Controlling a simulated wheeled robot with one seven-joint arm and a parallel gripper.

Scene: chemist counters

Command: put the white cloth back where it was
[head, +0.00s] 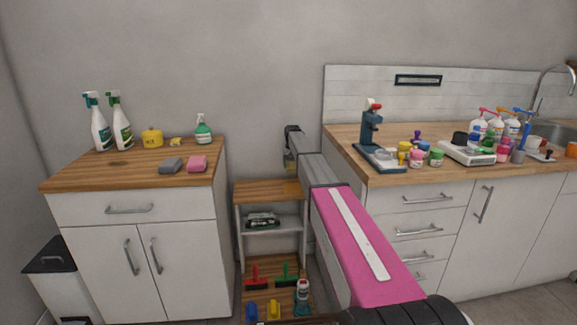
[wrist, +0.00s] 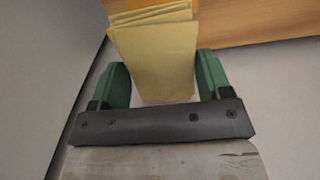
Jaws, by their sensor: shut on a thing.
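A folded, layered cloth (wrist: 155,60) shows in the wrist view, pale yellow rather than plain white. My gripper (wrist: 153,88) has its two green fingers on either side of the cloth and is shut on it. The cloth's far end overlaps the edge of a wooden surface (wrist: 245,38) in this view; I cannot tell whether it touches it. In the head view my gripper (head: 291,158) is at the end of my outstretched arm, above or behind the wooden top of a small shelf unit (head: 262,192). The cloth is mostly hidden there.
A left cabinet (head: 85,178) holds spray bottles (head: 121,125), a yellow pot (head: 152,138), a grey sponge (head: 171,165) and a pink sponge (head: 197,163). Brushes (head: 257,277) stand on the lowest shelf.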

